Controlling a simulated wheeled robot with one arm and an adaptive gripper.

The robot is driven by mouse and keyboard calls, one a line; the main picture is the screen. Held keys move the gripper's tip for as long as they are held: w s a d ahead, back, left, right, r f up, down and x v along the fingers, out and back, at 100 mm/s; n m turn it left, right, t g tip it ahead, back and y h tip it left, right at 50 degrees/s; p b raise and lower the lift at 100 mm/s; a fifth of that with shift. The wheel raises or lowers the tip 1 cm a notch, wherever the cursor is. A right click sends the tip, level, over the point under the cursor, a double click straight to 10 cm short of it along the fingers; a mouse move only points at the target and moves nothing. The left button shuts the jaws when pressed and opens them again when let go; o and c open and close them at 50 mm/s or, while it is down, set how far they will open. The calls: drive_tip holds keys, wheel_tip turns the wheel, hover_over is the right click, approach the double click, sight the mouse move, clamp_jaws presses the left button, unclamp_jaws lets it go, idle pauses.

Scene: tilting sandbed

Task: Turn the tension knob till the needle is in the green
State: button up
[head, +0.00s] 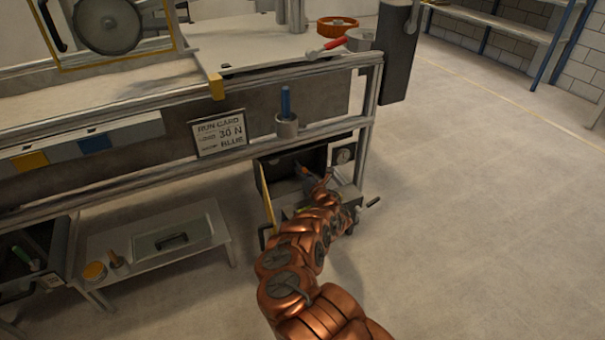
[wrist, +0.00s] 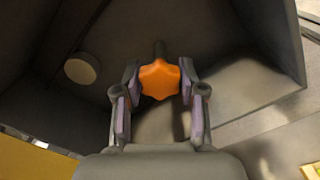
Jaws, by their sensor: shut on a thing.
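The tension knob (wrist: 160,80) is orange and lobed, on a dark shaft inside a grey housing. My gripper (wrist: 158,92) has one finger on each side of it and is shut on it.
A run card (head: 218,134) reading 30 N and BLUE hangs on the bench rail. A cup with a blue handle (head: 287,124) is above the box. A crank handle (head: 368,203) sticks out at right. A low table (head: 205,226) stands left; the right floor is clear.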

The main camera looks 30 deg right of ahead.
drive_tip(key=shift+d, duration=0.1)
drive_tip(key=o, duration=1.1)
drive_tip(key=shift+o, duration=0.2)
drive_tip(key=shift+s+a, duration=0.2)
drive_tip(key=shift+s, duration=0.65)
drive_tip(key=s, duration=1)
drive_tip(key=shift+a, duration=0.3)
drive_tip(key=shift+s, duration=0.15)
